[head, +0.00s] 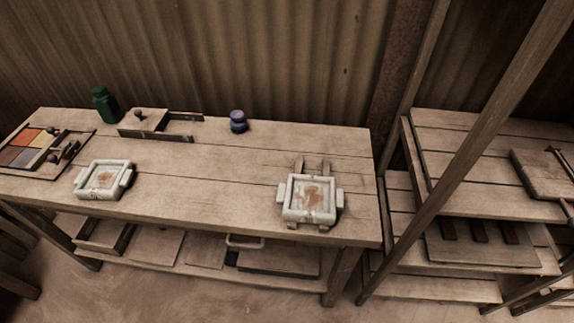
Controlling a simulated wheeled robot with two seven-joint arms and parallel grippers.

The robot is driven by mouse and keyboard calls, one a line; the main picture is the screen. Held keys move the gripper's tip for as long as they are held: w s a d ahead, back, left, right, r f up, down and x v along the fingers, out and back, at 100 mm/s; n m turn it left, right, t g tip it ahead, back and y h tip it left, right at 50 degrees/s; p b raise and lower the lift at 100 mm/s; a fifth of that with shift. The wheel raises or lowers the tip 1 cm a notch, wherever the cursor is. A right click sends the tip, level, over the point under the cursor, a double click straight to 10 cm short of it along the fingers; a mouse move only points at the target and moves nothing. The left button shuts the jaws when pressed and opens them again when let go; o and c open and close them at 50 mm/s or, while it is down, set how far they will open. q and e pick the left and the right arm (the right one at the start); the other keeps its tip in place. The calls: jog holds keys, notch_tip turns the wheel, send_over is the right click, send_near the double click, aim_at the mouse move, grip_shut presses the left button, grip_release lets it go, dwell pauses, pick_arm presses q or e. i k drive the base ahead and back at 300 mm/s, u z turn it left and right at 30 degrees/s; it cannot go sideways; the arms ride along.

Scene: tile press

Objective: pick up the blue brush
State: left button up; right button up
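I cannot make out a thing that is clearly a blue brush. The only blue thing is a small, round, dark blue object (238,122) near the back edge of the wooden workbench (215,165); it looks like a squat pot, and at this size I cannot tell whether it is a brush. Nothing touches it. Neither of my grippers shows in the head view.
A green bottle (104,104) and a low wooden holder (150,122) stand at the bench's back left. A palette of coloured squares (30,140) lies far left. Two white-framed moulds (103,180) (310,198) sit near the front. Shelves (470,190) stand right behind a diagonal post (470,140).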

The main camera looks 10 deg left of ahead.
aim_at(238, 123)
jog(key=z, duration=0.05)
jog(key=k, duration=0.45)
jog(key=u, duration=1)
jog(key=i, duration=0.6)
jog(key=z, duration=0.45)
